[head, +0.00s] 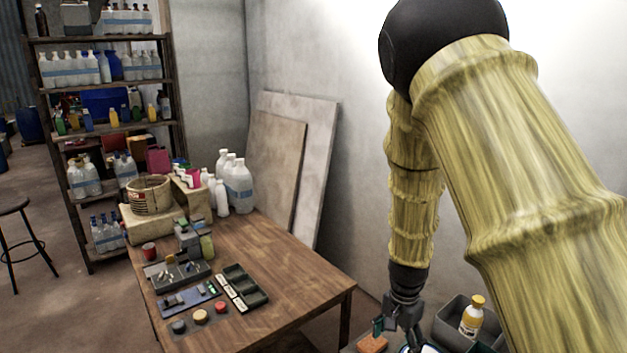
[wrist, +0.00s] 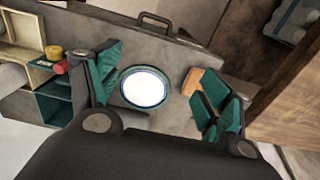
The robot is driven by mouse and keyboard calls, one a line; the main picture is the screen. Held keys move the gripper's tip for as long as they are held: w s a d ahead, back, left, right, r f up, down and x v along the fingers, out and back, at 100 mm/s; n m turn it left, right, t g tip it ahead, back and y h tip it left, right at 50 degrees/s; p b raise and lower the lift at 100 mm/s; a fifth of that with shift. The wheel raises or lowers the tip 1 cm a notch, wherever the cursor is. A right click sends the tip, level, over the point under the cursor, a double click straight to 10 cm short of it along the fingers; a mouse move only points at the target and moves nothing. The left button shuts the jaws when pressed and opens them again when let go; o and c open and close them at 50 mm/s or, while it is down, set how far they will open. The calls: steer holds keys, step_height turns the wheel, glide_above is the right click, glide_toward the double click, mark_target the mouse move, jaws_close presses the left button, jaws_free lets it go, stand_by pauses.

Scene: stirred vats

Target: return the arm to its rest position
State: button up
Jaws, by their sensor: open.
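My arm, in a yellow sleeve, reaches down at the right of the head view. My gripper (head: 402,322) hangs at its end, low in that view, above a surface at the bottom edge. In the wrist view my gripper (wrist: 165,95) is open, its two green-padded fingers apart and nothing held between them. Beyond the fingers lies a round white disc with a green rim (wrist: 146,88). An orange block (wrist: 192,81) lies just beside the right finger; I cannot tell whether they touch.
A wooden table (head: 300,284) with trays and bottles stands left of my gripper. A grey bin (head: 453,331) holding a yellow-and-white bottle (head: 472,316) is close on the right. A shelf (head: 108,90) stands at the back left. The wrist view shows a compartment box (wrist: 28,50) and a handle (wrist: 165,22).

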steer(key=s+d+f+n+b, duration=0.15)
steer(key=s+f, duration=0.25)
steer(key=f, duration=0.4)
steer(key=s+d+f+n+h+b, duration=0.1)
steer(key=s+f+b, duration=0.1)
steer(key=s+f, duration=0.4)
steer(key=s+d+f+n+b, duration=0.1)
steer(key=s+d+f+n, duration=0.15)
steer(key=f, duration=0.65)
steer(key=s+a+f+n+b, duration=0.1)
steer(key=s+f+n+b, duration=0.1)
steer(key=s+f, duration=0.4)
steer(key=s+a+f+n+y+b, duration=0.1)
steer(key=s+f, duration=0.6)
steer(key=s, duration=0.8)
steer(key=shift+a+f+n+b, duration=0.15)
steer(key=shift+f+n+b, duration=0.1)
steer(key=shift+n+b, duration=0.65)
steer(key=shift+s, duration=0.1)
